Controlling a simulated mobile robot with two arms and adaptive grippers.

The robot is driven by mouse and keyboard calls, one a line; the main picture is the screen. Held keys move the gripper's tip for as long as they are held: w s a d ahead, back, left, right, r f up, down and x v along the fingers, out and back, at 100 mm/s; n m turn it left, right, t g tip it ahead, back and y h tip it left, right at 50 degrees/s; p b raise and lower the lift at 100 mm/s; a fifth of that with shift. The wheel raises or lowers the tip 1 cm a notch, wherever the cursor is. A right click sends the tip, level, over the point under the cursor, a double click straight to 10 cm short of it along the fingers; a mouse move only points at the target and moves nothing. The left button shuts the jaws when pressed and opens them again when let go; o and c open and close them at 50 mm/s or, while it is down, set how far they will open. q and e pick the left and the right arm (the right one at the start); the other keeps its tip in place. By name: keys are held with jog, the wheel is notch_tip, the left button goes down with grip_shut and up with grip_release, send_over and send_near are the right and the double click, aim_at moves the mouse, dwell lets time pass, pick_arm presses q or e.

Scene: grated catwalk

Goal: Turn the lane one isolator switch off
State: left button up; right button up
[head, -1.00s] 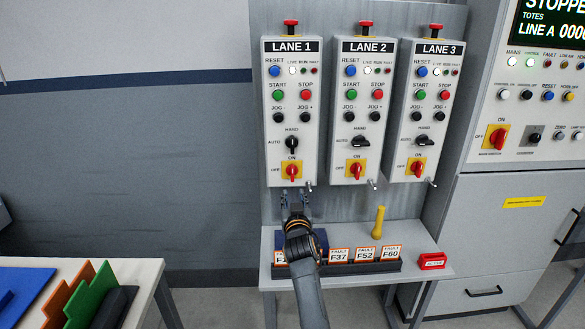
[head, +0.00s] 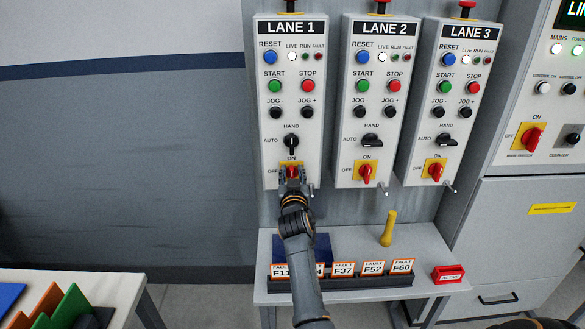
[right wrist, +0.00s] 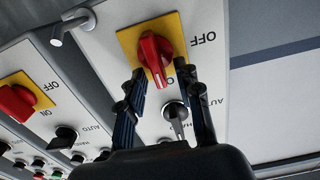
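The lane one isolator switch (head: 292,170) is a red rotary handle on a yellow plate at the bottom of the LANE 1 box (head: 267,150). In the right wrist view the red handle (right wrist: 152,55) stands roughly upright, in line with the ON–HAND side, not toward the OFF label. My right gripper (head: 291,174) is at the switch from below. In the right wrist view its fingers (right wrist: 160,74) are apart, with tips on either side of the handle's lower end; contact cannot be told. My left gripper is not in view.
The LANE 2 isolator (head: 366,173) and LANE 3 isolator (head: 436,171) sit to the right. A black HAND/AUTO selector (head: 291,143) is just above the lane one switch. Below stand fault cards (head: 343,270) and a yellow handle-like object (head: 388,228) on a shelf.

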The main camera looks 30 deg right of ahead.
jog(key=shift+w, duration=0.1)
jog(key=shift+a+r, duration=0.1)
jog(key=shift+r, duration=0.05)
jog(key=shift+s, duration=0.2)
jog(key=shift+c, duration=0.8)
grip_shut()
jog(key=shift+n, duration=0.6)
jog(key=n, duration=0.1)
jog(key=n+b, duration=0.1)
jog(key=n, duration=0.2)
jog(key=shift+w+a+f, duration=0.2)
jog(key=shift+w+a, duration=0.05)
jog(key=shift+a, duration=0.1)
jog(key=n, duration=0.2)
jog(key=n+b, duration=0.1)
jog(key=shift+w+a+f+n, duration=0.15)
jog(key=shift+a+n, duration=0.15)
jog(key=shift+n, duration=0.1)
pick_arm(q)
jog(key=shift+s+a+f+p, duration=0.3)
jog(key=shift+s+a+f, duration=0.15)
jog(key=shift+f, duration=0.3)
pick_arm(e)
jog(key=n, duration=0.4)
jog(key=f+n, duration=0.1)
jog(key=n, duration=0.4)
jog(key=shift+w+a+f, duration=0.2)
